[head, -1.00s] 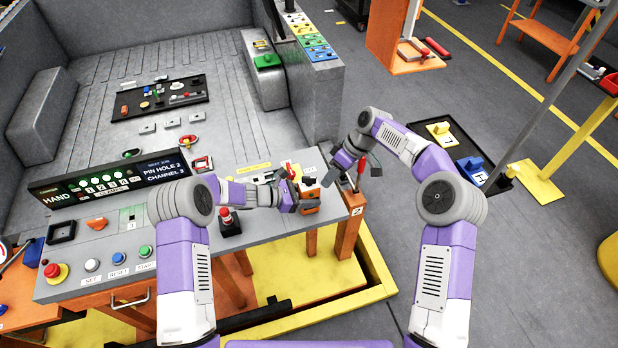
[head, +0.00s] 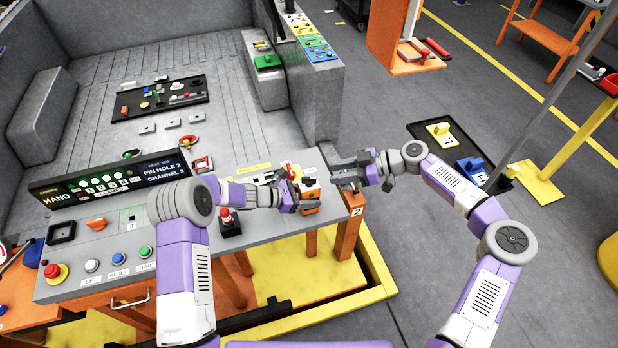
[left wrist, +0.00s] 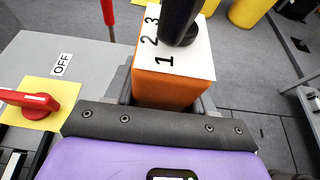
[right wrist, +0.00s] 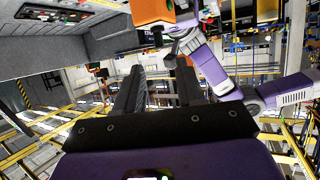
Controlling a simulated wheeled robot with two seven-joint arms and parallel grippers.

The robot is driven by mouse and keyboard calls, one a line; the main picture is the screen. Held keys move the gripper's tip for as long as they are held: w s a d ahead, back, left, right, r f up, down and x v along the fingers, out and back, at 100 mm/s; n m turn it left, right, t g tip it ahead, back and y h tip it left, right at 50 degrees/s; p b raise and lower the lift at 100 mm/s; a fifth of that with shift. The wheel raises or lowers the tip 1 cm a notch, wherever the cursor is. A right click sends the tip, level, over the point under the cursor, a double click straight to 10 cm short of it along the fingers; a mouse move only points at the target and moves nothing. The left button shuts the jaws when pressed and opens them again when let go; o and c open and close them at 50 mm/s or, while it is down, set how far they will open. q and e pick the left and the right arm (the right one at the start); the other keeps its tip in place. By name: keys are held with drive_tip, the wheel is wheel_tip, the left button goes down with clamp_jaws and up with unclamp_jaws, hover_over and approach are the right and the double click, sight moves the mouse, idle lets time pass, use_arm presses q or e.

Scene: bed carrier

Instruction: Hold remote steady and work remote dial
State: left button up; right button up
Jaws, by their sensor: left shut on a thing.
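The remote is an orange block (head: 311,205) with a white top marked 1, 2, 3 and a black dial (left wrist: 181,30). My left gripper (head: 305,201) is shut around the sides of the orange block and holds it by the right end of the grey console; it also shows in the left wrist view (left wrist: 160,95). My right gripper (head: 343,174) is open and empty, level, just right of the remote and pointing left toward it. In the right wrist view its fingers (right wrist: 155,85) are apart, and the remote's orange body (right wrist: 150,12) is at the top edge.
A red switch (left wrist: 32,100) on a yellow plate marked OFF sits on the console (head: 270,222) beside the remote. A red-topped joystick (head: 228,220) stands left of it. An orange post (head: 348,240) marked 2 stands below my right gripper.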

sight(311, 178)
drive_tip(key=x, duration=0.9)
drive_tip(key=shift+a+f, duration=0.2)
drive_tip(key=shift+c, duration=0.3)
clamp_jaws()
